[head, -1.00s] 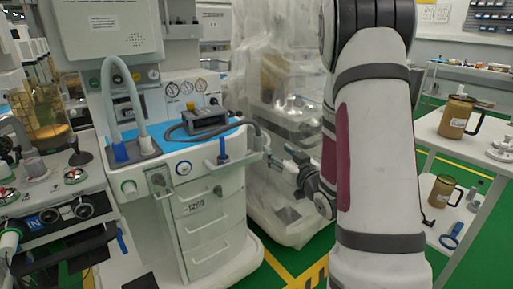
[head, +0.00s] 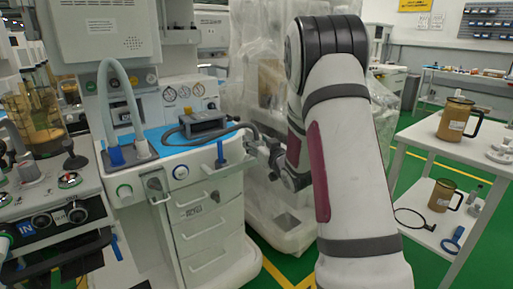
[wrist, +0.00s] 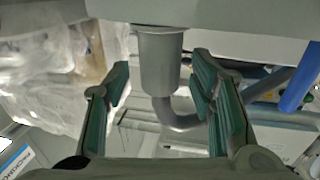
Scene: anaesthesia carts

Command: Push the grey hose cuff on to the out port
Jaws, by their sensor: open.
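In the wrist view the grey hose cuff (wrist: 160,62) hangs under a pale edge, with the grey hose (wrist: 180,118) curving away below it to the right. My gripper (wrist: 161,78) is open, its green-padded fingers on either side of the cuff with gaps visible. In the head view my gripper (head: 262,145) is at the right side of the blue-topped cart, small and partly hidden by my arm. The hose (head: 245,127) runs over the cart top towards it. On the left cart, dark round ports (head: 77,213) sit beside an IN label; I cannot clearly read which is the out port.
A blue upright handle (head: 220,150) stands at the cart's front edge, close to my gripper; blue also shows in the wrist view (wrist: 298,85). A plastic-draped machine (head: 285,215) stands behind my arm. A white table (head: 425,135) with brown mugs is on the right. Green floor lies between.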

